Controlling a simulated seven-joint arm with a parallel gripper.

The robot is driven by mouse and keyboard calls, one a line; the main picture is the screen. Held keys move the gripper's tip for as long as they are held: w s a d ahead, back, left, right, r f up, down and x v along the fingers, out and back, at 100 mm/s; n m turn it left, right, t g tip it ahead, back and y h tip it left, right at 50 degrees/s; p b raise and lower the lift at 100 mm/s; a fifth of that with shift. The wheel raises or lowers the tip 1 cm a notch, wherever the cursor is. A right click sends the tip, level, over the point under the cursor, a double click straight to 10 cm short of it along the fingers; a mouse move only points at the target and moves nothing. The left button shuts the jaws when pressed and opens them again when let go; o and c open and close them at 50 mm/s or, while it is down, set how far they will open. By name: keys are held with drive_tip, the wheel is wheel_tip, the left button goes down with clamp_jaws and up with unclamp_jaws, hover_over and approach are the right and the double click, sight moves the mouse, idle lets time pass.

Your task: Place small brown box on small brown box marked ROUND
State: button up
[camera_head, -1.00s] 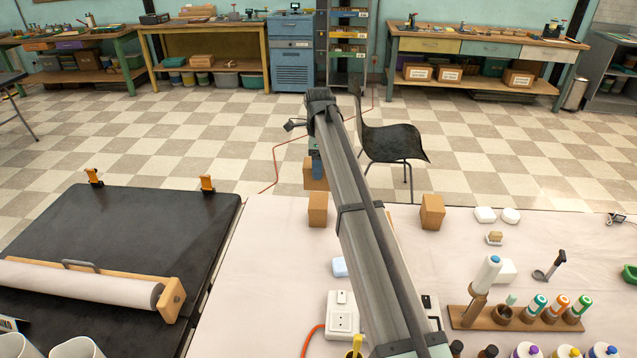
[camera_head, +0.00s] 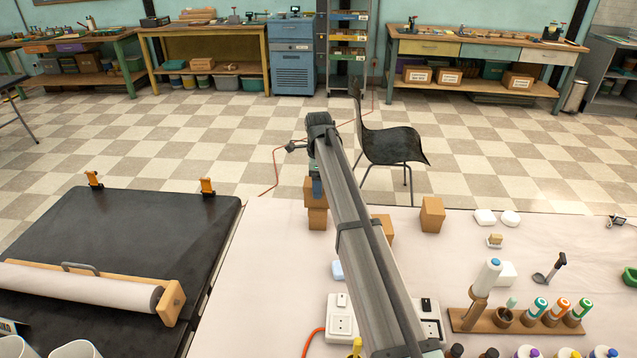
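One small brown box (camera_head: 313,191) is at the end of my gripper (camera_head: 317,184), on the left side of the white table. It appears directly above a second small brown box (camera_head: 317,219), with their edges meeting in the picture. I cannot tell whether they touch. My gripper seems shut on the upper box, but my arm and the box hide the fingertips. A third small brown box (camera_head: 383,228) is partly hidden behind my arm. A fourth small brown box (camera_head: 432,214) stands to its right. No ROUND marking is readable on any box.
White soap-like pieces (camera_head: 485,216) lie at the far right of the white table (camera_head: 270,260). A wooden rack (camera_head: 490,319) with coloured markers stands at the front right. A socket box (camera_head: 341,318) sits near my arm. A black table (camera_head: 130,230) with a roller is at left.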

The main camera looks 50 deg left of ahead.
drive_tip(key=o, duration=0.4)
drive_tip(key=shift+r, duration=0.15)
wheel_tip(320, 180, up, 12)
drive_tip(key=shift+r, duration=0.1)
idle(0.4)
